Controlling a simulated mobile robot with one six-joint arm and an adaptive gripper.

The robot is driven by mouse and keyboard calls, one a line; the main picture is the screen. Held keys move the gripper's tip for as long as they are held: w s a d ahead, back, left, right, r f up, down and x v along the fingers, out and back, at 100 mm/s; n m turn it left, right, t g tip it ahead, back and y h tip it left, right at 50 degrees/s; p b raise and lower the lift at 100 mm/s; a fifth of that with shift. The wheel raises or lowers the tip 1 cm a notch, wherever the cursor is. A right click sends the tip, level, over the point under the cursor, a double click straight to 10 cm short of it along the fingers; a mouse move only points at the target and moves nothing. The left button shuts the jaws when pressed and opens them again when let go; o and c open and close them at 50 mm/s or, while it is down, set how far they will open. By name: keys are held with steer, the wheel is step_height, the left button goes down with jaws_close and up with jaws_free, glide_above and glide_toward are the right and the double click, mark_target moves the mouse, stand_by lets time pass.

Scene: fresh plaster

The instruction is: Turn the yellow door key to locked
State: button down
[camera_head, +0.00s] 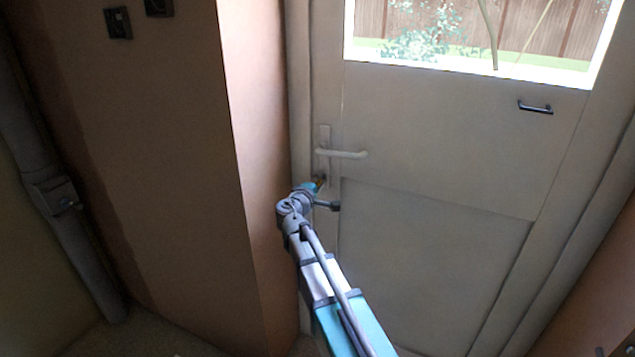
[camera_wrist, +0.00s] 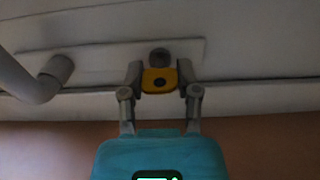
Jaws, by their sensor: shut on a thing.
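The yellow door key (camera_wrist: 159,80) is between the two fingers of my gripper (camera_wrist: 160,85) in the wrist view, and the fingers are shut on its head. The lock cylinder (camera_wrist: 160,57) is right beyond the key, on the pale lock plate (camera_wrist: 115,60). In the head view my gripper (camera_head: 320,182) is at the lower part of the plate (camera_head: 325,135), below the lever handle (camera_head: 343,153). The key is mostly hidden there by the gripper. How far the key is turned cannot be told.
The door (camera_head: 440,140) is shut, with a bright window (camera_head: 480,40) and a small dark handle (camera_head: 535,107). The lever handle also shows close to the left of my gripper in the wrist view (camera_wrist: 35,85). A wall corner (camera_head: 245,150) stands left of my arm.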

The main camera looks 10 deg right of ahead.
steer(key=shift+a, duration=0.1)
stand_by(0.4)
steer(key=shift+c, duration=2.1)
jaws_free()
steer(key=shift+o, duration=0.5)
steer(key=shift+s, duration=0.1)
steer(key=v, duration=1.1)
steer(key=shift+s+a, duration=0.2)
steer(key=shift+s, duration=0.1)
